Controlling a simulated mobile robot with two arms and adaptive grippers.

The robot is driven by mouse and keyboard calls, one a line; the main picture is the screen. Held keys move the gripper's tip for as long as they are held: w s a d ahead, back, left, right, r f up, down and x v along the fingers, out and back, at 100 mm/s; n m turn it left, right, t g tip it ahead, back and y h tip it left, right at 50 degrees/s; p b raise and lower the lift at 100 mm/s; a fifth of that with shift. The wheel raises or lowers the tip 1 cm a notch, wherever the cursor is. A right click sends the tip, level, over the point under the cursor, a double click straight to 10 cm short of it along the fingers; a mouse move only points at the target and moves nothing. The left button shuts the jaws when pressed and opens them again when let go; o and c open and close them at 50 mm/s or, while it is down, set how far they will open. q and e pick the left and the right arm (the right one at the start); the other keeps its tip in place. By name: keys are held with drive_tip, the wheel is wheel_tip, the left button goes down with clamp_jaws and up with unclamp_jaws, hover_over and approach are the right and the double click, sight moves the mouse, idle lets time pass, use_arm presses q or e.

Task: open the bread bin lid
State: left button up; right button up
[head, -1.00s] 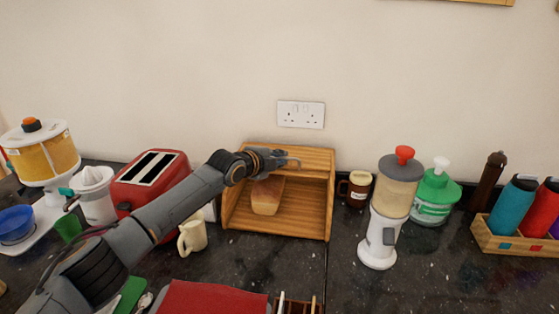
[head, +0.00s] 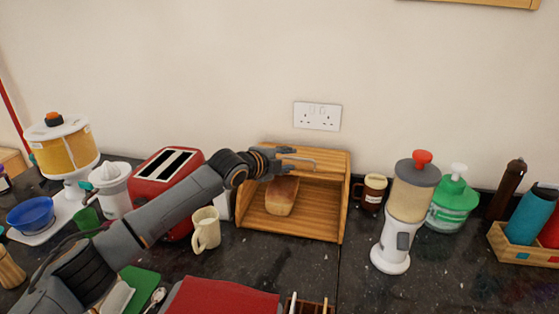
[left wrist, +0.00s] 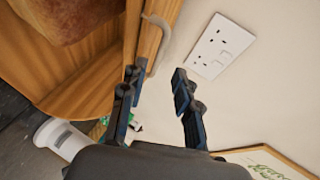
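The wooden bread bin (head: 330,220) stands against the back wall with its front open. A brown loaf (head: 282,196) lies inside. The lid (head: 325,158) appears raised at the top, with a thin curved handle (head: 308,160) at its edge. My left gripper (head: 287,159) is at the top of the bin, close to the handle. In the left wrist view the left gripper (left wrist: 156,76) has its fingers apart with nothing clamped. The pale handle (left wrist: 166,38) is just beyond the fingertips there, attached to the wood. My right gripper is not in view.
A red toaster (head: 163,178) and a cream mug (head: 206,230) stand left of the bin, near my left arm. A brown mug (head: 371,190), a white-based grinder (head: 398,235) and a green dispenser (head: 452,205) stand right. The dark counter before the bin is partly clear.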

use_arm(q)
drive_tip(key=shift+v, duration=1.95)
